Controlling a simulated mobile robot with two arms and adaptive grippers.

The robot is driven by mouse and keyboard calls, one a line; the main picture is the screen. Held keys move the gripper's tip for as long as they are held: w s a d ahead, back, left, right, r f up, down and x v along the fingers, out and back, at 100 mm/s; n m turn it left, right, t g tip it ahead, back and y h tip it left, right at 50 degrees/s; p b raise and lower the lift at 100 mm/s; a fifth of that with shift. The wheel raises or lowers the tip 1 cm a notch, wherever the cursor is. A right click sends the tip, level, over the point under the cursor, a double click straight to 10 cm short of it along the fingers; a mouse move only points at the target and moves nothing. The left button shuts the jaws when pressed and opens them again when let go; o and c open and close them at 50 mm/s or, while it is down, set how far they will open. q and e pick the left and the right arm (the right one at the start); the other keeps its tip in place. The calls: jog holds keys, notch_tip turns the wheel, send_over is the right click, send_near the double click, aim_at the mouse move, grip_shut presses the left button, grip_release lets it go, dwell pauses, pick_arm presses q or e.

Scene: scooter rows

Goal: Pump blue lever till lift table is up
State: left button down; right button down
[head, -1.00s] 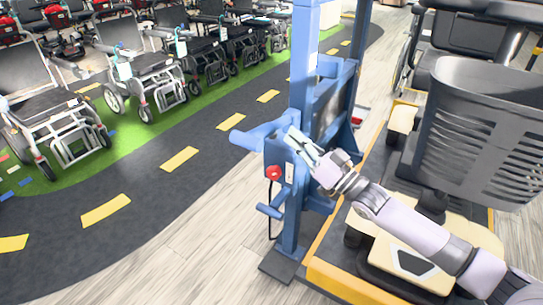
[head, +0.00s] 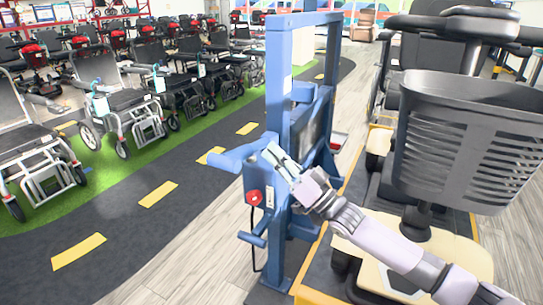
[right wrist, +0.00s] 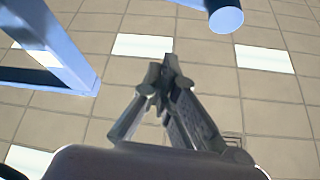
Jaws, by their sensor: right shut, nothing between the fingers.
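A thick blue lever (head: 236,157) sticks out to the left from the blue lift column (head: 279,85) in the head view. My right gripper (head: 270,152) is just right of the lever, in front of the column. It points up and to the left, and its fingers overlap the lever's root in the picture. In the right wrist view the fingers (right wrist: 165,75) are shut and empty. A blue rod end (right wrist: 226,17), likely the lever, shows above and apart from them. The lift table (head: 310,288) has a yellow edge and carries a scooter. My left gripper is not in view.
A red knob (head: 254,197) sits on the column below the lever, with a second, lower blue bar (head: 252,239). The scooter's grey basket (head: 465,140) is at the right, close to my arm. Wheelchairs (head: 125,100) stand on green flooring at the left. Floor left of the column is clear.

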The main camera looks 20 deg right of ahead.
aim_at(248, 148)
jog(key=shift+w+a, duration=1.2)
jog(key=shift+w, duration=0.3)
jog(key=shift+w+a, duration=1.15)
jog(key=shift+w, duration=0.3)
pick_arm(q)
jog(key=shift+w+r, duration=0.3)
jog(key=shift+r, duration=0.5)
jog(key=shift+b, duration=0.4)
pick_arm(e)
jog(key=shift+f, duration=0.15)
